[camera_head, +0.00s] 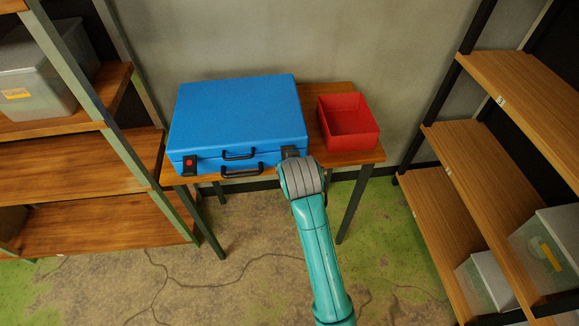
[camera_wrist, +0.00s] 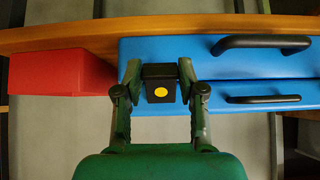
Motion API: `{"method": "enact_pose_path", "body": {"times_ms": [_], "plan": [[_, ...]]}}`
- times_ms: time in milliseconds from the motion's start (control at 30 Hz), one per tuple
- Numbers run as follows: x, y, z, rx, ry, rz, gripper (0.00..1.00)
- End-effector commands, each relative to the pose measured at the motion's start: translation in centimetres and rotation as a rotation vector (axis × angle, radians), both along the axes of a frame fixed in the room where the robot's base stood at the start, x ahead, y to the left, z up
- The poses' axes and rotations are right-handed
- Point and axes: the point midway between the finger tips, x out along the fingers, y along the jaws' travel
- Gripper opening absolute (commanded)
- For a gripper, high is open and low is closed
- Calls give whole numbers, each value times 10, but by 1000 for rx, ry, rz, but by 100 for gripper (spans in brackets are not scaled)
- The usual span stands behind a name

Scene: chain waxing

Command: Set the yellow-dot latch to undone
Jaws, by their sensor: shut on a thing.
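A blue case (camera_head: 240,110) lies shut on a wooden table. Its yellow-dot latch (camera_wrist: 160,92) is a black block with a yellow dot, on the case's front at the end nearer the red bin. In the wrist view my gripper (camera_wrist: 160,72) has one finger on each side of the latch and is shut on it. In the head view the latch is mostly hidden behind my wrist, with only a black part (camera_head: 289,151) showing. A red-dot latch (camera_head: 189,164) sits at the front left. I cannot tell the yellow-dot latch's setting.
Two black handles (camera_head: 241,170) (camera_head: 239,155) are on the case front between the latches. An open red bin (camera_head: 348,121) stands right of the case on the table (camera_head: 367,156). Shelving racks stand left (camera_head: 80,165) and right (camera_head: 460,205). The floor in front is clear.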

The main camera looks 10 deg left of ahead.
Motion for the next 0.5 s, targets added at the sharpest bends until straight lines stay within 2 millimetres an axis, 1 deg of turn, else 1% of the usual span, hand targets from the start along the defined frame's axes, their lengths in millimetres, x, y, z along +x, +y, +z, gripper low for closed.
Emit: {"method": "enact_pose_path", "body": {"times_ms": [33,300,500], "plan": [[2,1,6,-8,34,1,4],[0,0,17,-67,236,1,4],[-1,0,22,-96,333,0,4]]}}
